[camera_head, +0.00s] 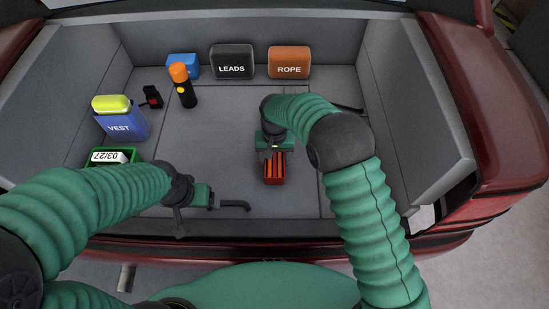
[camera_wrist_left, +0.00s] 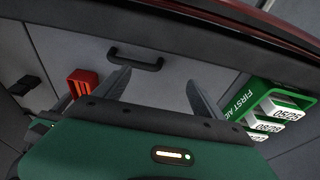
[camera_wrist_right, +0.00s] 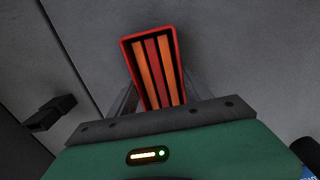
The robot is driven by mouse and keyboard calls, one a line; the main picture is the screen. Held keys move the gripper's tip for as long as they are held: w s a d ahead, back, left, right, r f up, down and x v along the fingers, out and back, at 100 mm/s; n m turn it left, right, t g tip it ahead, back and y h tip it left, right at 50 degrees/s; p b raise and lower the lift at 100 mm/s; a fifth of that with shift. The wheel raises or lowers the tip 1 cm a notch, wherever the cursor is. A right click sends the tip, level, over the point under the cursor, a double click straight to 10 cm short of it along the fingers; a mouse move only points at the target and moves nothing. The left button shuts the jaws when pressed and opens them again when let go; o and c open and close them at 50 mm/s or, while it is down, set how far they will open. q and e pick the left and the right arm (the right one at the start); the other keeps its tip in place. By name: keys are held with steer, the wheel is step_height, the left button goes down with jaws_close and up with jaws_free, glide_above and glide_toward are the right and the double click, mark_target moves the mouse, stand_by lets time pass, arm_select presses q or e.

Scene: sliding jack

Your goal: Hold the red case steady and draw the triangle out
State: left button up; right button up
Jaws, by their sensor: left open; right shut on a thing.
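The red case (camera_head: 274,178) lies on the trunk floor near the middle in the head view. It is an open-ended red box with orange and dark red strips inside, seen end-on in the right wrist view (camera_wrist_right: 152,68). My right gripper (camera_head: 274,153) is shut on the case, with one finger along each side. The case also shows left of my left fingers in the left wrist view (camera_wrist_left: 82,82). My left gripper (camera_wrist_left: 160,80) is open and empty, to the left of the case and apart from it.
A black floor handle (camera_head: 235,204) lies close to my left gripper. At the left stand a green first aid box (camera_wrist_left: 262,105), a blue vest holder (camera_head: 122,127) and an orange-black torch (camera_head: 183,85). LEADS (camera_head: 232,60) and ROPE (camera_head: 289,62) cases stand at the back. The floor around the red case is clear.

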arm_select(q)
steer(key=shift+c, duration=0.2)
